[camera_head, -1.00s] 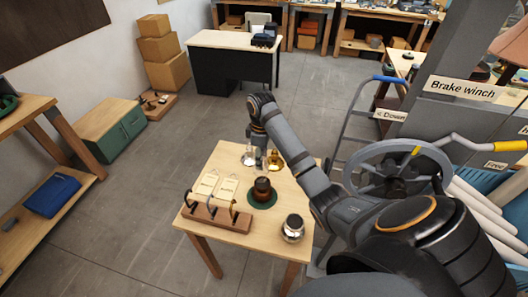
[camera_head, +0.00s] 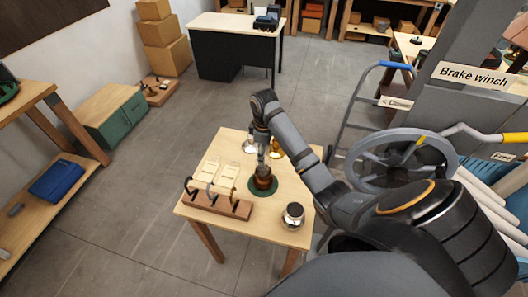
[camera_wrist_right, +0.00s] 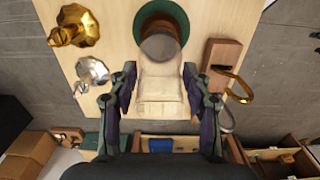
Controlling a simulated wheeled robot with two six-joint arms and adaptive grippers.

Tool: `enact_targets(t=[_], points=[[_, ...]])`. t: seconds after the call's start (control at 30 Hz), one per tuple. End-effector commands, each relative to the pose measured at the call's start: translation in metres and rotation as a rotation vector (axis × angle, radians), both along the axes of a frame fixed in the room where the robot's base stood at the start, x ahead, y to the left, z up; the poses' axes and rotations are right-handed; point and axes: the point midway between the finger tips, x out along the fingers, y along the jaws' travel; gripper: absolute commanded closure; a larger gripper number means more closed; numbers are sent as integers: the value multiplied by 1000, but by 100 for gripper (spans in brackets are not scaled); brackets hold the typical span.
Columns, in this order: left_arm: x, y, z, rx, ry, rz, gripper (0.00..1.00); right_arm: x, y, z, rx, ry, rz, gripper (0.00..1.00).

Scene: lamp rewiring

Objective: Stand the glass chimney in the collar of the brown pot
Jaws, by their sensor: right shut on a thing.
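The brown pot (camera_head: 263,182) stands on a round green mat (camera_head: 254,190) on the small wooden table. My right gripper (camera_head: 262,152) is just behind the pot, pointing down. In the right wrist view, my right gripper (camera_wrist_right: 160,92) is shut on the clear glass chimney (camera_wrist_right: 160,80), with a finger on each side. The chimney's greyish round end overlaps the brown pot (camera_wrist_right: 158,22) and the green mat (camera_wrist_right: 183,18). I cannot tell whether it touches the collar, which is hidden. My left gripper is not in view.
Brass (camera_wrist_right: 76,25) and silver (camera_wrist_right: 92,75) pieces stand beside the gripper. A wooden hook rack (camera_head: 217,206) and cream cards (camera_head: 210,172) lie left of the pot. A silver jar (camera_head: 293,215) stands near the front right corner.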

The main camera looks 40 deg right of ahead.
Motion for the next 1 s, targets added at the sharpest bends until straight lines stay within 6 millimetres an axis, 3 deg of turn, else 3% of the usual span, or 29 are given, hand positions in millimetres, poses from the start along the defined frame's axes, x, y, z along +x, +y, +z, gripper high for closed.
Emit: enact_targets(t=[0.53, 0.57, 0.7, 0.73, 1.0], points=[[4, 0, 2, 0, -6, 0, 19, 0, 0, -3, 0, 0, 0, 84], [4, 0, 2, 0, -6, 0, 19, 0, 0, -3, 0, 0, 0, 47], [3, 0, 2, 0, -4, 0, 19, 0, 0, -3, 0, 0, 0, 28], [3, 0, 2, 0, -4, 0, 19, 0, 0, -3, 0, 0, 0, 24], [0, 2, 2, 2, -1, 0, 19, 0, 0, -3, 0, 0, 0, 24]])
